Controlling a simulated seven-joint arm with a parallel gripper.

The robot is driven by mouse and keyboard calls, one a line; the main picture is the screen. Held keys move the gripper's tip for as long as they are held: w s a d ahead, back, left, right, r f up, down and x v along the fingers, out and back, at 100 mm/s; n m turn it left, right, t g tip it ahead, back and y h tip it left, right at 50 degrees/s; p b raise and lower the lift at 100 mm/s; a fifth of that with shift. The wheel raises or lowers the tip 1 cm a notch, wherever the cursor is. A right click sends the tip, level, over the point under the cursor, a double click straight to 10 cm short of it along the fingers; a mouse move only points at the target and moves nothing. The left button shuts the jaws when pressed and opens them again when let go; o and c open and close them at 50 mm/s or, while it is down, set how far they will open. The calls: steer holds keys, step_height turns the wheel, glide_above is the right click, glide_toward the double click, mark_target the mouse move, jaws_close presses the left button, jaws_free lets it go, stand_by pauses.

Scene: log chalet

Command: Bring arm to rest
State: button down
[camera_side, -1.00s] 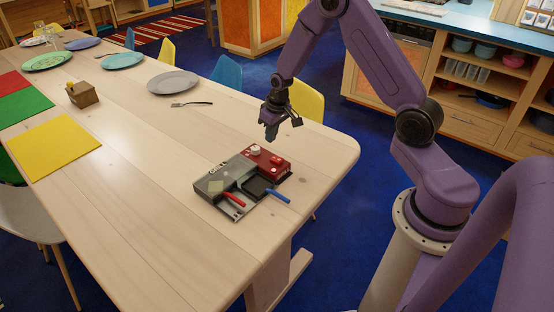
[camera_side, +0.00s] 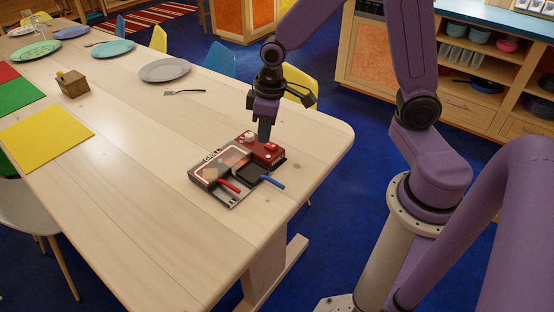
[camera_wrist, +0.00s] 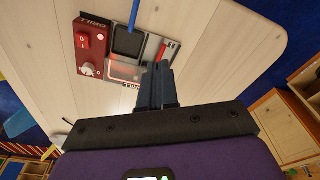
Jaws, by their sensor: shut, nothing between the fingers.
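The wrist view shows the fingers (camera_wrist: 160,68) over the grill's edge. The tabletop grill (camera_side: 207,172) is lit red inside, with "GRILL" lettering. The box carries a white knob (camera_wrist: 88,70) and a red switch (camera_wrist: 83,41). A pan with a blue handle (camera_side: 272,181) and one with a red handle (camera_side: 229,187) sit at the grill's front side.
The wooden table (camera_side: 130,200) has free room left of the grill. A fork (camera_side: 184,92), a grey plate (camera_side: 165,70), a small wooden box (camera_side: 73,84) and a yellow placemat (camera_side: 45,137) lie further off. A yellow chair (camera_side: 300,83) stands close behind my gripper.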

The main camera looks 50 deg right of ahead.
steer(key=s+r+n, duration=0.3)
steer(key=s, duration=0.8)
steer(key=s+r+n+g, duration=0.1)
steer(key=s+r+n, duration=0.2)
steer(key=s, duration=0.7)
steer(key=shift+s+a+r+n, duration=0.15)
steer(key=shift+s+r+n, duration=0.1)
steer(key=shift+s+n, duration=0.15)
